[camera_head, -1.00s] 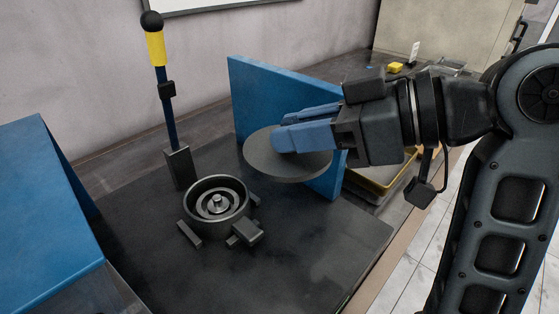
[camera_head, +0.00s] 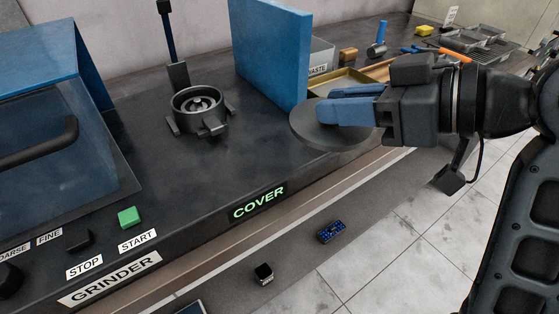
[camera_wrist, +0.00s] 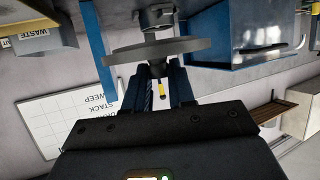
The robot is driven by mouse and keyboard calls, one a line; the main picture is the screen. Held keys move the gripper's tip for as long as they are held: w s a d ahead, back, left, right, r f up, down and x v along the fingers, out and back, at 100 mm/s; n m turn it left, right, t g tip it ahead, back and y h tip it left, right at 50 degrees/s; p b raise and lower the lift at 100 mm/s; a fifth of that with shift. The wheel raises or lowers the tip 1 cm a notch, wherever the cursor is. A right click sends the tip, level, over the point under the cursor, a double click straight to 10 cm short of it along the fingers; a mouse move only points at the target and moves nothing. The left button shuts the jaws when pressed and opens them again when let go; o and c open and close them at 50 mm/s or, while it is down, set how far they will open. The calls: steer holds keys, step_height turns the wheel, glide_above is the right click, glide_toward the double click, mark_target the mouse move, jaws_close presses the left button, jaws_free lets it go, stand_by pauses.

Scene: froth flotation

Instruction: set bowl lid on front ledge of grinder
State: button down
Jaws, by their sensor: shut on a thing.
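The bowl lid (camera_head: 306,125) is a dark grey round disc. My gripper (camera_head: 335,111) is shut on it with blue fingers, and holds it roughly level near the front edge of the grinder. In the wrist view the lid (camera_wrist: 130,52) sits edge-on between my fingertips (camera_wrist: 153,72). The grinder (camera_head: 170,185) is a dark flat-topped machine with its open bowl (camera_head: 199,105) left of the lid. The front ledge (camera_head: 295,192) runs along its front, with a green COVER label (camera_head: 258,202). I cannot tell whether the lid touches the surface below.
A blue upright panel (camera_head: 272,50) stands just behind the lid. A blue hood with a handle (camera_head: 40,135) stands at left, near a green button (camera_head: 129,216). Trays and tools (camera_head: 475,40) lie at back right. A small blue item (camera_head: 331,231) and a dark cube (camera_head: 263,273) lie below.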

glide_above(270, 165)
step_height(270, 165, down, 6)
steer(key=shift+w+f, duration=0.1)
steer(key=shift+f, duration=1.95)
steer(key=shift+f, duration=0.15)
steer(key=c, duration=1)
jaws_free()
steer(key=shift+o, duration=0.2)
steer(key=shift+d+r, duration=0.15)
steer(key=shift+r, duration=0.05)
steer(key=v, duration=1.1)
steer(key=shift+s+d, duration=0.2)
steer(key=shift+s, duration=0.15)
